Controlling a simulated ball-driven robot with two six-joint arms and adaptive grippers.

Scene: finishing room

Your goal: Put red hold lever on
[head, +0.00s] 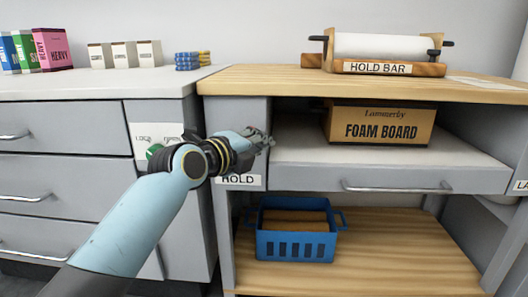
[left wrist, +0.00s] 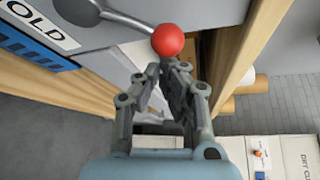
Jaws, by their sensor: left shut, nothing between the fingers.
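In the left wrist view a metal lever with a red ball knob (left wrist: 168,40) comes out from a round hub on the grey panel near the HOLD label (left wrist: 42,22). My left gripper (left wrist: 166,68) is shut and empty, with its fingertips close to the knob; I cannot tell whether they touch it. In the head view my left gripper (head: 262,140) is in front of the cabinet panel just above the HOLD label (head: 239,180), and it hides the lever there. My right gripper is not in view.
A HOLD BAR roll holder (head: 380,68) stands on the wooden top. A foam board box (head: 385,125) sits on the shelf above a drawer handle (head: 397,188). A blue basket (head: 297,248) stands on the lower shelf. Grey drawers (head: 65,170) stand at the left.

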